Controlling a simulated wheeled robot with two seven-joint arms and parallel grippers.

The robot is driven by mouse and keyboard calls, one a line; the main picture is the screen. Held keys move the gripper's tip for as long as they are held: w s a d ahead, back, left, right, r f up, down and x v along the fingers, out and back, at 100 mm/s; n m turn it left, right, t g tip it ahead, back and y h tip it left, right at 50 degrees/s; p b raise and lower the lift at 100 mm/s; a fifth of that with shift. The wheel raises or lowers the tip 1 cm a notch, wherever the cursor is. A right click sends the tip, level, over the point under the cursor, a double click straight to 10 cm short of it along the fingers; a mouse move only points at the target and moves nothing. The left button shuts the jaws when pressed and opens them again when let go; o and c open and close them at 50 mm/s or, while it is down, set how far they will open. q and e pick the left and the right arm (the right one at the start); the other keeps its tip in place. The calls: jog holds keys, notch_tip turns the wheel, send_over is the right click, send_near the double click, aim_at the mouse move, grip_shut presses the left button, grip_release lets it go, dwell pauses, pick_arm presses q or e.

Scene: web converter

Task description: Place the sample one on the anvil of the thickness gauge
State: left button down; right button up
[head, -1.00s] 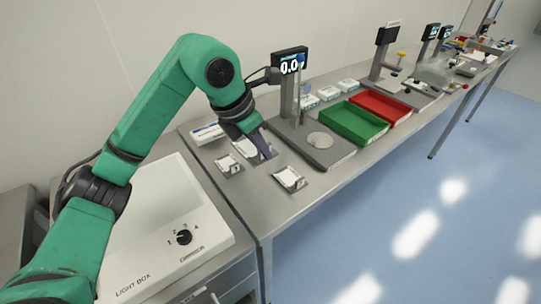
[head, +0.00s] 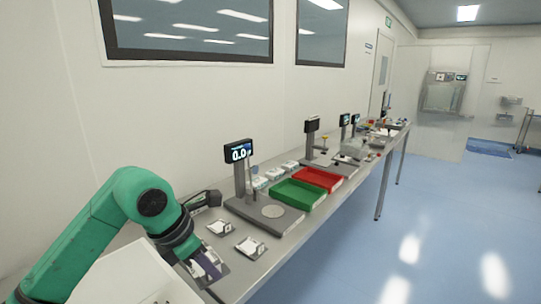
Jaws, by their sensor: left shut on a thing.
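The thickness gauge (head: 251,206) stands on the bench with a grey base, a post and a black display reading about 0.0. Its anvil (head: 273,211) is a bare pale round disc on the base. My left gripper (head: 207,267) is at the near end of the bench, left of and nearer than the gauge, shut on a thin sample that its fingers mostly hide. A small holder with a white piece (head: 213,258) is beside the fingers. Two similar holders (head: 220,227) (head: 250,246) lie between gripper and gauge; their labels are too small to read. My right gripper is not in view.
A green tray (head: 299,206) and a red tray (head: 336,183) lie right of the gauge. Small white boxes (head: 275,172) stand behind them. More instruments line the bench farther off. A white box top (head: 130,275) is under my left arm.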

pick_arm(q)
jog(key=f+m, duration=0.1)
jog(key=f+m+g, duration=0.1)
jog(key=w+f+m, duration=0.1)
jog(key=shift+a+f+h, duration=0.2)
jog(key=shift+f+h, duration=0.2)
jog(key=s+a+f+m+g+y, duration=0.2)
jog(key=s+f+m+g, duration=0.1)
jog(key=f+m, duration=0.5)
jog(key=s+a+f+m+g+y, duration=0.2)
jog(key=s+f+m, duration=0.4)
jog(key=m, duration=0.9)
notch_tip(320, 180, down, 3)
jog(key=shift+s+a+r+g, duration=0.15)
jog(key=shift+a+g, duration=0.15)
jog(key=shift+g, duration=0.5)
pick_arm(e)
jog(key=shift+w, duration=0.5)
pick_arm(q)
jog(key=shift+s, duration=0.1)
